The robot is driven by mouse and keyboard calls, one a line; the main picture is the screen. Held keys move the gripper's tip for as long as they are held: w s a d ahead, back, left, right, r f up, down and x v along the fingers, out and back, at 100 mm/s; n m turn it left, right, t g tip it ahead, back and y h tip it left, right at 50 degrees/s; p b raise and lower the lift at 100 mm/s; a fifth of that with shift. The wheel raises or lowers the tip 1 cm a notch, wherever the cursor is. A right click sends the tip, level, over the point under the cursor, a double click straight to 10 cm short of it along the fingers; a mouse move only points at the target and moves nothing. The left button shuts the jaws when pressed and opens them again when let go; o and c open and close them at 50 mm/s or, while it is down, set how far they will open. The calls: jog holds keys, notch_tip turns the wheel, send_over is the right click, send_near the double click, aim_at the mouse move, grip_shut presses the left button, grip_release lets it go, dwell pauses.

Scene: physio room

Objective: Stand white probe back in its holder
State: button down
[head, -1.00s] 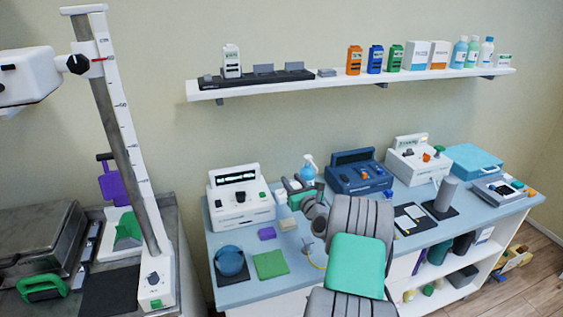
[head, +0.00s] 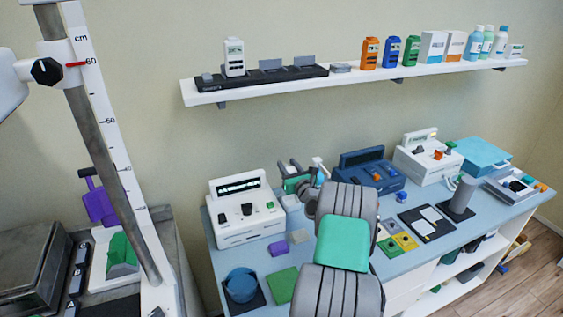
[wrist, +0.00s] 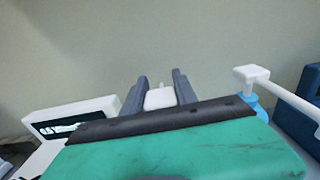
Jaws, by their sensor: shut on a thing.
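The white probe (wrist: 160,98) shows between the two dark fingers of my gripper (wrist: 159,88) in the wrist view. In the head view, my gripper (head: 291,170) is beyond my arm, above the counter, right of the white device with a dark display (head: 242,211). A white part, seemingly the probe (head: 291,203), hangs just below the fingers. Its lower end appears clear of the counter. A small pale block (head: 299,236) stands on the counter below it; I cannot tell whether this is the holder. My arm hides part of the counter here.
A pump bottle (wrist: 250,74) is close on the right in the wrist view. A blue device (head: 373,173) stands further right. A purple block (head: 277,248), green pad (head: 282,284) and blue bowl (head: 241,284) lie in front. A wall shelf (head: 360,80) runs above.

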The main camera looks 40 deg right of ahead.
jog(key=shift+s+f+b, duration=0.2)
jog(key=shift+f+b, duration=0.2)
jog(key=shift+f, duration=0.05)
notch_tip(320, 180, down, 5)
jog(key=b, duration=0.4)
jog(key=shift+d+f, duration=0.1)
jog(key=shift+f, duration=0.1)
jog(key=shift+s+f+b, duration=0.1)
jog(key=shift+f+b, duration=0.25)
jog(key=shift+f, duration=0.1)
dwell(1.0)
dwell(0.3)
jog(key=c, duration=0.9)
grip_release()
jog(key=b+v, duration=0.1)
jog(key=v, duration=0.6)
jog(key=shift+s, duration=0.4)
